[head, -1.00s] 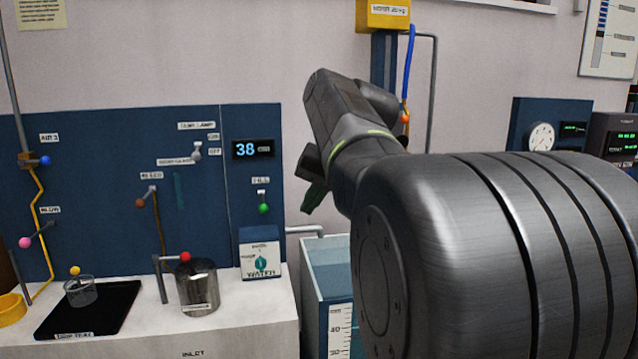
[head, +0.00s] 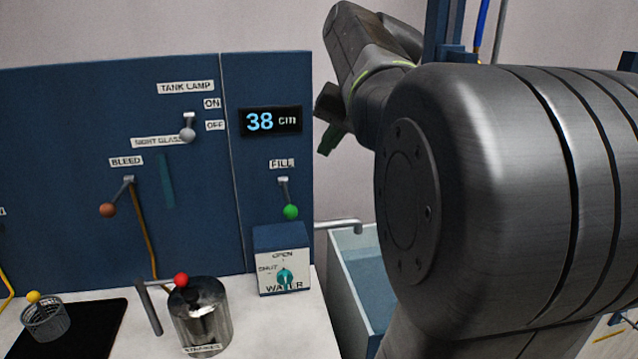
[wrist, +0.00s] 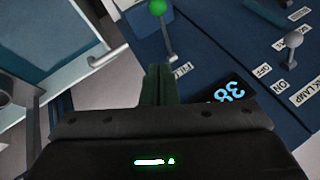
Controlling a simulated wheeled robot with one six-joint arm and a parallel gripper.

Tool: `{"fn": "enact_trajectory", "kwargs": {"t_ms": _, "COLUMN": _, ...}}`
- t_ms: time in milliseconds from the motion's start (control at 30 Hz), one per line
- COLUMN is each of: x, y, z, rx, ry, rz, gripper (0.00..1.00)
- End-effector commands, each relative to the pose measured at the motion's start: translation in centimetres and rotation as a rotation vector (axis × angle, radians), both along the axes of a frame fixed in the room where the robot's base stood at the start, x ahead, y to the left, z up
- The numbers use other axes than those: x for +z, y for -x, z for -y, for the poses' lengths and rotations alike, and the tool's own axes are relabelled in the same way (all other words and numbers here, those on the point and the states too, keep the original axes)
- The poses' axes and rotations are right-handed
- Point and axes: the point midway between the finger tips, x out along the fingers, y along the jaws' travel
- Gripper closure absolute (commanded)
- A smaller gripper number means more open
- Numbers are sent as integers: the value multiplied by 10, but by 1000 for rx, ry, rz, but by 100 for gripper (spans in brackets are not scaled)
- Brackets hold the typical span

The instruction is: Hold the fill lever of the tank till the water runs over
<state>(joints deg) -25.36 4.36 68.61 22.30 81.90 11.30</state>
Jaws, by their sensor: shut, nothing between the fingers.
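The fill lever is a short metal stem with a green ball (head: 290,212), below the FILL label on the blue panel (head: 258,190). It hangs down, tilted slightly right. In the wrist view its green ball (wrist: 157,7) is at the top edge. The tank (head: 350,262) is a pale-walled open tank right of the panel, with a grey pipe (head: 338,226) over its edge; my arm hides much of it. The display (head: 270,121) reads 38 cm. My gripper (head: 327,140) is shut and empty, up and right of the lever, apart from it. Its dark green fingers (wrist: 160,85) also show in the wrist view.
A water box (head: 282,262) with a teal knob sits below the lever. The tank lamp switch (head: 188,130) and the bleed lever (head: 112,205) are further left. A metal strainer pot (head: 200,318) with a red-knobbed handle stands on the white counter (head: 262,335).

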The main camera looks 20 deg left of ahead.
Motion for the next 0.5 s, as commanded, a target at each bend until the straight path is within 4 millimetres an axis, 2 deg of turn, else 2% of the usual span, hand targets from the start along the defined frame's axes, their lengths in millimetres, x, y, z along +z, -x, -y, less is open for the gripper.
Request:
{"fn": "enact_trajectory", "kwargs": {"t_ms": 367, "x": -1, "y": 0, "z": 0, "rx": 0, "ry": 0, "rz": 0, "gripper": 100}}
{"fn": "enact_trajectory", "kwargs": {"t_ms": 500, "x": -8, "y": -2, "z": -5, "rx": 1, "ry": 1, "rz": -2, "gripper": 100}}
